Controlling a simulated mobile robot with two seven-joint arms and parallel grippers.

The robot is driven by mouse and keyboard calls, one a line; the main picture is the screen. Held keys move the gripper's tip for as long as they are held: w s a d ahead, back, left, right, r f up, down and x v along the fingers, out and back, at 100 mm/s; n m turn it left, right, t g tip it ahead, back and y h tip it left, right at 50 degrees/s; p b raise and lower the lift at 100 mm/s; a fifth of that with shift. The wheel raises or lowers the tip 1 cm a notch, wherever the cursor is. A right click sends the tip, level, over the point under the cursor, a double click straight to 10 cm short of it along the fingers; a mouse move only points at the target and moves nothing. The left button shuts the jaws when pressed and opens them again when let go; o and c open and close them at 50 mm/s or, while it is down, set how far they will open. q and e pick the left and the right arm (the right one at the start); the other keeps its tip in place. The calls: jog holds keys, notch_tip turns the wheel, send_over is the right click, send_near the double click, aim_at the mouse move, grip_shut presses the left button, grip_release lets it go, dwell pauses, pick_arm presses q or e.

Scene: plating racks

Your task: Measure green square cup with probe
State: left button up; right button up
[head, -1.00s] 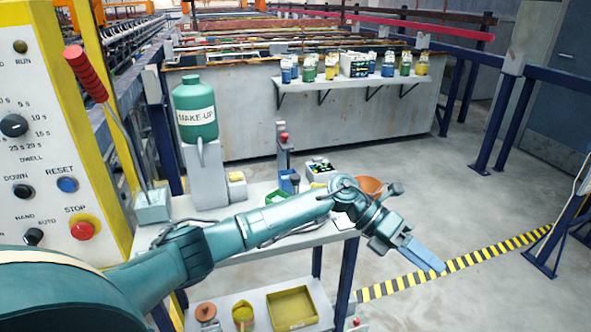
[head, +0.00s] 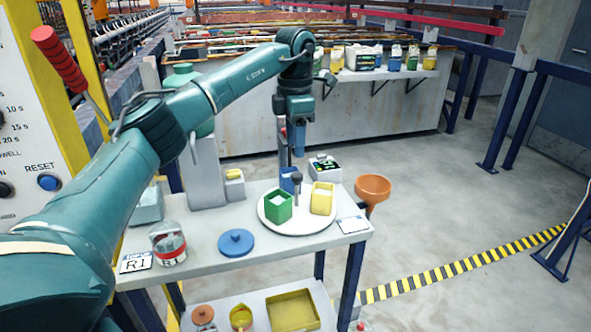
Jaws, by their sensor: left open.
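The green square cup (head: 278,212) stands upright on a round white tray (head: 300,229) on the bench, with pale contents. A yellow square cup (head: 322,205) and a blue cup (head: 287,178) stand on the same tray, around a dark-knobbed post (head: 297,186). My left gripper (head: 298,150) points down above and behind the green cup, well clear of it. It is open and holds nothing that I can see. A small boxed device with a dark face (head: 325,168) sits behind the tray; I cannot make out a probe. My right gripper is not in view.
On the bench (head: 205,265) are a blue round lid (head: 236,242), a jar (head: 168,243) and white cards. An orange funnel (head: 372,189) is at its right edge. A grey stand (head: 207,172) rises behind. Floor to the right is free.

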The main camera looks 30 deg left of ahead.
aim_at(295, 175)
pick_arm(q)
notch_tip(295, 175, down, 8)
jog(key=shift+r, duration=0.1)
jog(key=shift+c, duration=0.2)
grip_shut()
dwell(0.5)
